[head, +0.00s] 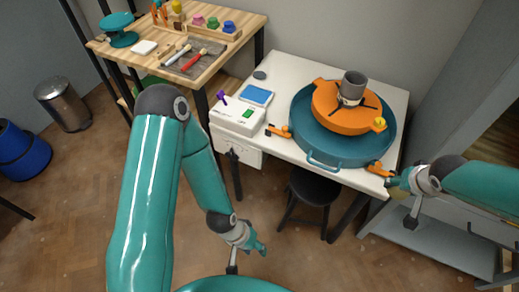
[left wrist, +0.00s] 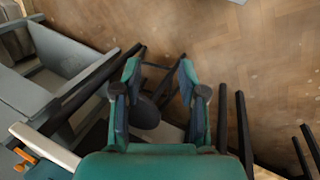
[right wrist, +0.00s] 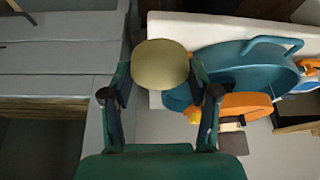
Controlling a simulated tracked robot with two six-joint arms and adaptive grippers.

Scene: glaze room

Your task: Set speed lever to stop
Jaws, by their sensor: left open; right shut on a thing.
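A small lever with a purple knob (head: 221,96) stands at the left end of the white control box (head: 236,121) on the table; it looks tilted, and its setting marks are too small to read. My left gripper (head: 262,249) is open and empty, low over the floor in front of the table, well away from the lever. My right gripper (head: 390,180) is at the table's front right corner, far from the lever.
A teal basin (head: 309,143) with an orange wheel (head: 326,107) and grey cylinder (head: 352,84) fills the table's right half. Orange-handled pieces (head: 278,131) (head: 379,169) sit at its front edge. A black stool (head: 311,190) stands below. A wooden workbench (head: 241,20) is behind left.

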